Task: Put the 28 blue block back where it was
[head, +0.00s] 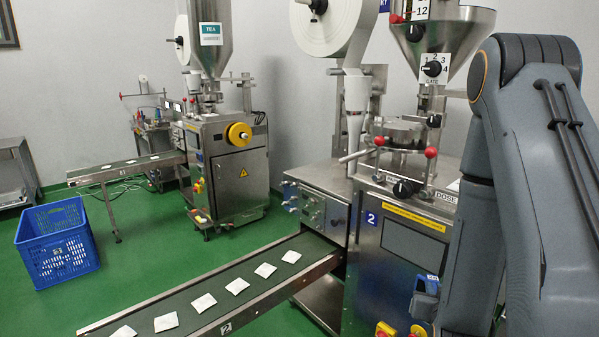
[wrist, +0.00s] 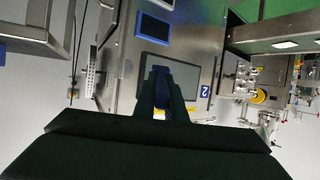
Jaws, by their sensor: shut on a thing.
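In the wrist view my gripper (wrist: 161,72) points at the front of machine 2 and is shut on a dark blue block (wrist: 161,85). Only a little of the block shows between the dark fingers; its number is not readable. Beyond it is the machine's grey screen (wrist: 183,70). A blue-framed dark holder (wrist: 153,26) is on the panel beside the screen; I see no block in it. In the head view a blue piece (head: 426,290) shows below the screen (head: 414,246); I cannot tell block from holder there. My arm covers the right side, and the fingers are not clear.
A conveyor (head: 218,288) with several white teabags runs out from machine 2 to the lower left. A blue crate (head: 57,245) stands on the green floor at left. Red and yellow buttons (head: 386,329) are low on the machine. A second machine (head: 235,165) stands behind.

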